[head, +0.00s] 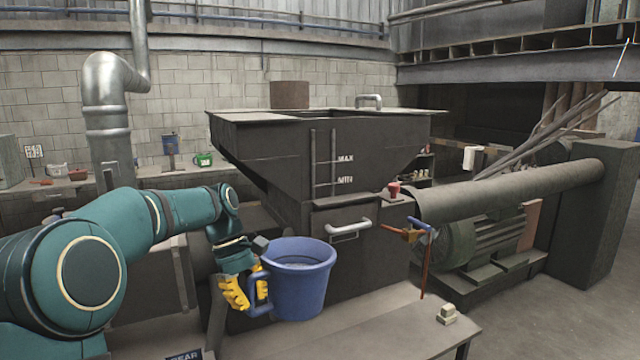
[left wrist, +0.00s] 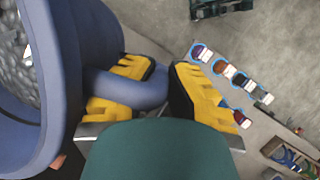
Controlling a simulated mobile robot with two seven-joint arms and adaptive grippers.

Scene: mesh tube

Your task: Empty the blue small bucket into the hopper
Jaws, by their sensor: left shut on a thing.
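The blue small bucket (head: 299,285) is upright in the head view, in front of the hopper and over the grey bench. Grey granular contents show inside it in the left wrist view, where its blue wall (left wrist: 88,70) fills the left side. My left gripper (head: 250,290) has yellow fingers and is shut on the bucket's side handle; in the left wrist view the fingers (left wrist: 150,92) lie on both sides of the handle. The dark hopper (head: 270,140) stands behind and above the bucket, with MAX and MIN marks on its front. My right gripper is not in view.
The grey bench (head: 370,325) holds a small beige block (head: 447,313) at its right end. A drawer-like front with a white handle (head: 348,228) lies behind the bucket. A thick pipe (head: 510,190) and a green motor are at right. A red knob (head: 393,190) sits beside the hopper.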

